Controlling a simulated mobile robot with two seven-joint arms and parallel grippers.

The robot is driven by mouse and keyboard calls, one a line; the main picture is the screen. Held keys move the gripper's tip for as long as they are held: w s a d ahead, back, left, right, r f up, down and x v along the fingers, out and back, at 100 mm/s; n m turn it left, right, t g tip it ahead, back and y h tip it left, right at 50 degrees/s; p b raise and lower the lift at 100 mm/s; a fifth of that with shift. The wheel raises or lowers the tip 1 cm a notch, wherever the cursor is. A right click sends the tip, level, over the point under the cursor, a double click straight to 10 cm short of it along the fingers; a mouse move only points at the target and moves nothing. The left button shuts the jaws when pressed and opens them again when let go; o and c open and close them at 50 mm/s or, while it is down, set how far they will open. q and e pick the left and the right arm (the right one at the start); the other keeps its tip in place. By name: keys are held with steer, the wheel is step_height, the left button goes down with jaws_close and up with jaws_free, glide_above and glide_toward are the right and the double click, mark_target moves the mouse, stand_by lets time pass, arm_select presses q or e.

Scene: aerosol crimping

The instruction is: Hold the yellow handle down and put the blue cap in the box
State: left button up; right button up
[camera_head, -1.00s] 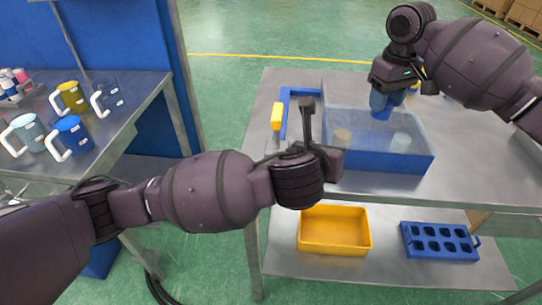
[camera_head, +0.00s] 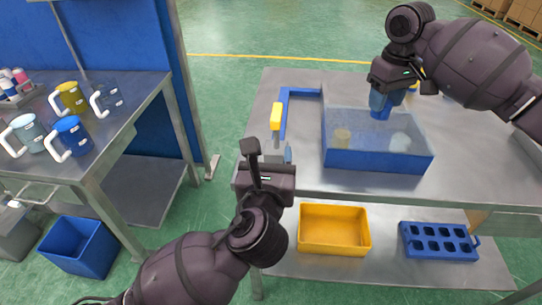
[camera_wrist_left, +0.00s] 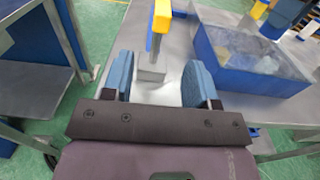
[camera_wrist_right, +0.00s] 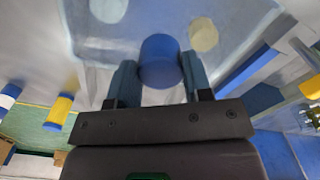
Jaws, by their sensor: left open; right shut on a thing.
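The yellow handle (camera_head: 277,116) stands up on a blue-framed press near the front left of the metal table. It also shows in the left wrist view (camera_wrist_left: 162,16), ahead of the open fingers. My left gripper (camera_head: 267,160) is open and empty, just in front of and below the handle, apart from it. My right gripper (camera_head: 384,98) is shut on the blue cap (camera_wrist_right: 160,62), which sits between its fingers. The cap hangs above the blue box with clear walls (camera_head: 375,158). Inside the box are a yellowish cap (camera_head: 342,137) and a pale cap (camera_head: 401,141).
A yellow bin (camera_head: 335,232) and a blue holed rack (camera_head: 438,241) lie on the lower shelf. Several mugs stand on the left table, with a blue bin (camera_head: 77,247) below on the floor.

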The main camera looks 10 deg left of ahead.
mark_target(276, 120)
arm_select(q)
steer(key=w, duration=1.1)
steer(key=shift+w, duration=0.4)
jaws_close()
